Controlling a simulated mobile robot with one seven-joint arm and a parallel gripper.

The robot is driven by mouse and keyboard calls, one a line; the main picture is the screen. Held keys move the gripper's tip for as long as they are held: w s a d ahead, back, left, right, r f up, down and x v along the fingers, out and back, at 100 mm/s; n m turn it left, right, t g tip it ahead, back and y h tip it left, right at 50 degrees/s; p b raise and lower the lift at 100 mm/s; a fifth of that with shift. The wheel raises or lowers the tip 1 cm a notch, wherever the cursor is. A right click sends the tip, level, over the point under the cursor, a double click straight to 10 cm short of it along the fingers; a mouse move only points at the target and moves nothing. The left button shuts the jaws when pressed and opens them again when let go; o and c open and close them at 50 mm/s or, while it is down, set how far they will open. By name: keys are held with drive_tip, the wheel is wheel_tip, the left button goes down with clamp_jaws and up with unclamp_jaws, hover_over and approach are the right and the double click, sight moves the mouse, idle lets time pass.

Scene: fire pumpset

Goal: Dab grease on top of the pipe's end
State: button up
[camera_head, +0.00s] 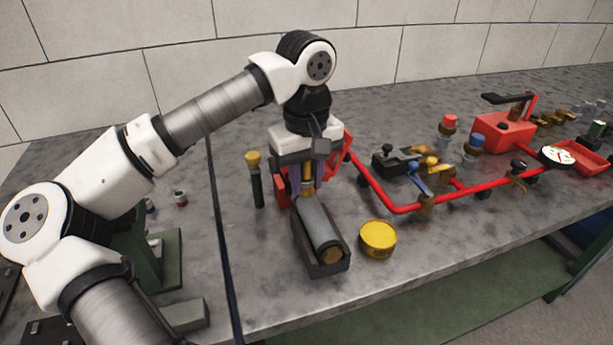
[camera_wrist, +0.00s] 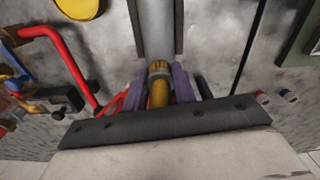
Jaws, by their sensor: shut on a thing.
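The grey pipe (camera_head: 314,222) lies in a dark open-topped cradle (camera_head: 335,265) on the bench, with a brass-coloured end facing the head camera. It also shows in the wrist view as a grey cylinder (camera_wrist: 157,28). My gripper (camera_head: 306,190) points down over the far part of the pipe, away from the brass end. In the wrist view, its purple fingers (camera_wrist: 160,78) are shut on a yellow-brown tool (camera_wrist: 159,93) with a ridged collar. The tool's tip is hidden, so I cannot tell if it touches the pipe. A round yellow tin (camera_head: 378,238) stands right of the cradle.
A black tool with a yellow top (camera_head: 255,178) stands left of my gripper. Red piping (camera_head: 400,209) with valves runs along the right, close to my gripper. A red pump box (camera_head: 503,133) stands further back. The bench front right of the tin is clear.

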drive_tip(key=shift+w, duration=0.1)
drive_tip(key=shift+w+a, duration=0.2)
drive_tip(key=shift+w, duration=0.35)
drive_tip(key=shift+w+a, duration=0.15)
drive_tip(key=shift+w, duration=0.35)
drive_tip(key=shift+s, duration=0.1)
idle(1.2)
drive_tip(key=shift+s+d+f, duration=0.1)
drive_tip(key=shift+s+d, duration=0.1)
drive_tip(key=shift+s, duration=0.35)
drive_tip(key=shift+s+d, duration=0.15)
drive_tip(key=shift+s, duration=0.35)
drive_tip(key=shift+w+b, duration=0.1)
drive_tip(key=shift+b, duration=0.35)
idle(3.9)
